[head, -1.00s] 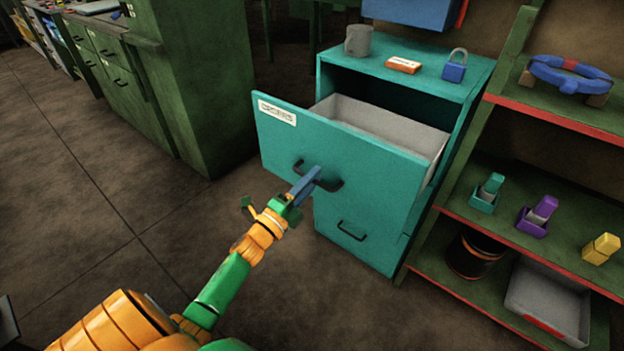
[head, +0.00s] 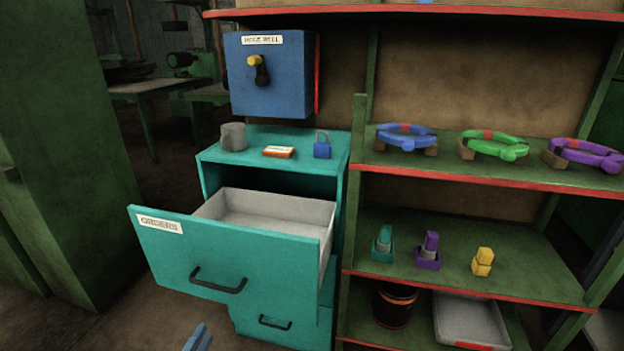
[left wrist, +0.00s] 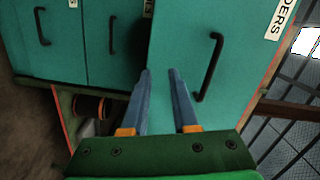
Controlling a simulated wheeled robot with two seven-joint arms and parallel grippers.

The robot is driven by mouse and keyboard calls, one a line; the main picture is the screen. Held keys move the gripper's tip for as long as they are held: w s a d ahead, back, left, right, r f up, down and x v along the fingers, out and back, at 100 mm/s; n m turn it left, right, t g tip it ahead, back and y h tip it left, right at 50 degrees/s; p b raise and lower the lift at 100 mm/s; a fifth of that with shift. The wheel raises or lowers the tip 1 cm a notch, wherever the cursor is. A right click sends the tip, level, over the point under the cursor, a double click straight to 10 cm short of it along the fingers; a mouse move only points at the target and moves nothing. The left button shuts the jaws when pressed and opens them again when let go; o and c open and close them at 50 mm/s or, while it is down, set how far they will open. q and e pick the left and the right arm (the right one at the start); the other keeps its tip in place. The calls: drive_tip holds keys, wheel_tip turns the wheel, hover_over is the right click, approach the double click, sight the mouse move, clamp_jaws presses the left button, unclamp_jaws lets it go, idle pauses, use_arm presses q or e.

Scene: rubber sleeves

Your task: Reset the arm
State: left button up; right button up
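My left gripper shows in the left wrist view (left wrist: 160,80) with its two blue fingers parted and nothing between them. It faces the teal drawer front and is off the black handle (left wrist: 210,68), which stands to the right of the fingers. In the head view only the blue tip of the left gripper (head: 198,338) shows at the bottom edge, below the drawer handle (head: 218,282). The teal drawer labelled ORDERS (head: 165,255) is pulled out, and its grey inside looks empty. My right gripper is in no view.
A grey mug (head: 233,137), an orange-and-white box (head: 278,152) and a blue padlock (head: 322,146) stand on the teal cabinet (head: 222,158). A green shelf (head: 530,262) with coloured rings and small blocks is at right. A green cabinet (head: 70,150) stands at left.

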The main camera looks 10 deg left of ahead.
use_arm(q)
drive_tip(key=s+d+f+n+g, duration=0.35)
drive_tip(key=s+f, duration=0.35)
drive_tip(key=f, duration=0.3)
drive_tip(key=s+d+f+n+g, duration=0.2)
drive_tip(key=s+f+n+g, duration=0.25)
drive_tip(key=s+f, duration=0.35)
drive_tip(key=s+d+f+n+g, duration=0.3)
drive_tip(key=s+f+g, duration=0.3)
drive_tip(key=f, duration=0.5)
drive_tip(key=s+d+f+n+g, duration=0.1)
drive_tip(key=s, duration=0.4)
drive_tip(key=s+d+f+g, duration=0.2)
drive_tip(key=s, duration=0.4)
wheel_tip(320, 180, up, 16)
drive_tip(key=p, duration=1.5)
drive_tip(key=shift+a+f+n, duration=0.15)
drive_tip(key=shift+a+n, duration=0.1)
drive_tip(key=shift+n, duration=0.05)
drive_tip(key=shift+w+p, duration=0.15)
drive_tip(key=shift+p, duration=0.15)
